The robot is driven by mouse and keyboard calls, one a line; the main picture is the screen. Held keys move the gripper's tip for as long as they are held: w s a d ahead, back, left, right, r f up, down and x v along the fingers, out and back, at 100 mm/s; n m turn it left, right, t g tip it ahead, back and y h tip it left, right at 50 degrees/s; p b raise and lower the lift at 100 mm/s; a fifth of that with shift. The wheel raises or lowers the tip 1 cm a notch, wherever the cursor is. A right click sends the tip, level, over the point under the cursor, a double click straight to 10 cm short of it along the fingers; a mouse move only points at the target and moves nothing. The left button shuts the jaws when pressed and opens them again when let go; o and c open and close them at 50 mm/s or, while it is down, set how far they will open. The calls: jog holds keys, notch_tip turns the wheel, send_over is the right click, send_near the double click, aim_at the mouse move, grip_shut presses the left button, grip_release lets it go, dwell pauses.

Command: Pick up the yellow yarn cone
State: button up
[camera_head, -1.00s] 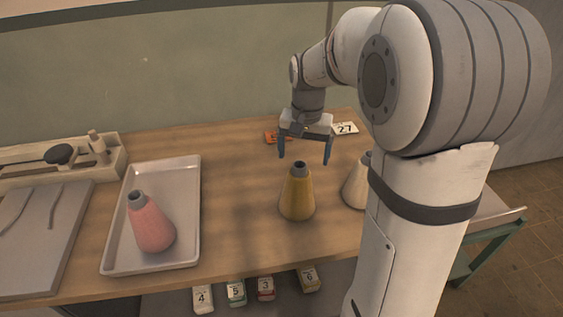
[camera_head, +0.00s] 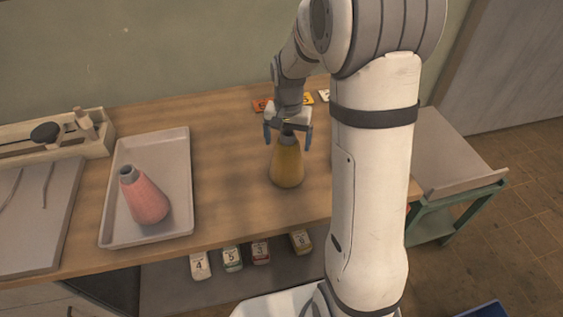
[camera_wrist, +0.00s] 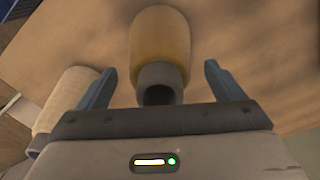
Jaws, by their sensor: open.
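The yellow yarn cone (camera_head: 287,165) stands upright on the wooden table in the head view. Its grey top sits between the fingers of my gripper (camera_head: 288,136), which comes down from above. In the wrist view the yellow cone (camera_wrist: 160,42) lies ahead, its grey hollow tip (camera_wrist: 160,84) between the two blue-grey fingers of my gripper (camera_wrist: 158,85). The fingers are apart, with a gap on each side of the tip. A cream cone (camera_wrist: 68,98) shows beside the left finger in the wrist view; my arm hides it in the head view.
A pink cone (camera_head: 144,196) stands in a metal tray (camera_head: 183,215) on the left. A wooden box (camera_head: 98,146) and grey board (camera_head: 35,215) lie further left. Numbered packets (camera_head: 233,258) sit on a shelf below. Table between tray and yellow cone is clear.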

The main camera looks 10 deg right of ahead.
jog(key=shift+c, duration=0.2)
jog(key=c, duration=1.7)
